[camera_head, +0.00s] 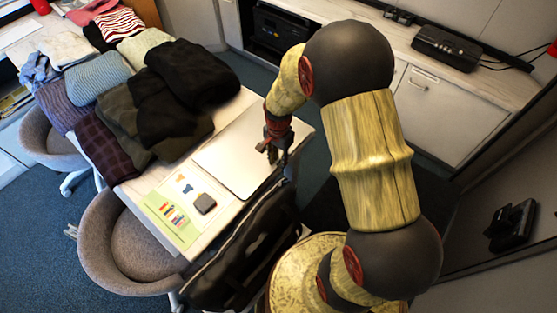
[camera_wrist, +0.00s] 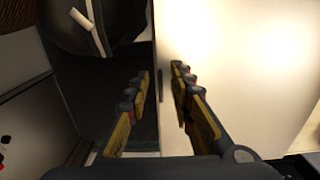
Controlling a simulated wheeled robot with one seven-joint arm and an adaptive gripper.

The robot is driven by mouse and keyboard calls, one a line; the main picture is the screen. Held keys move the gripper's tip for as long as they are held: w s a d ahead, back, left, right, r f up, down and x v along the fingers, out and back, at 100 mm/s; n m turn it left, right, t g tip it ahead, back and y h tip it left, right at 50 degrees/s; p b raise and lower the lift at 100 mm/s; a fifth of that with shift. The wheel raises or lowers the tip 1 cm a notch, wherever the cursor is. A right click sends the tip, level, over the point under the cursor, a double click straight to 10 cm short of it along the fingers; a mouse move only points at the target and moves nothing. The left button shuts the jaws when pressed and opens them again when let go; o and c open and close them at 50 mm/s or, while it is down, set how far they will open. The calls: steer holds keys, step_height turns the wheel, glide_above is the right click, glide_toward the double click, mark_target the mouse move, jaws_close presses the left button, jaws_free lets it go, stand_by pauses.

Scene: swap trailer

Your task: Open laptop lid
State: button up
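A closed, silver-white laptop (camera_head: 236,158) lies flat on the table beside the dark clothes. Its pale lid (camera_wrist: 235,75) fills much of the right half of the wrist view, brightly lit. My gripper (camera_head: 276,150) is at the laptop's right edge in the head view. In the wrist view my gripper (camera_wrist: 160,82) has its two fingers apart with nothing held between them. The laptop's edge runs through the gap between the fingers, with a small dark mark on it. I cannot tell whether a finger touches the laptop.
Folded clothes (camera_head: 100,75) cover the table's far left part. A green sheet (camera_head: 170,217) and a small dark square object (camera_head: 205,203) lie in front of the laptop. A black bag (camera_head: 245,258) stands against the table's near side. Grey chairs (camera_head: 125,245) stand at the left.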

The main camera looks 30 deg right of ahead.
steer(key=shift+c, duration=1.4)
jaws_close()
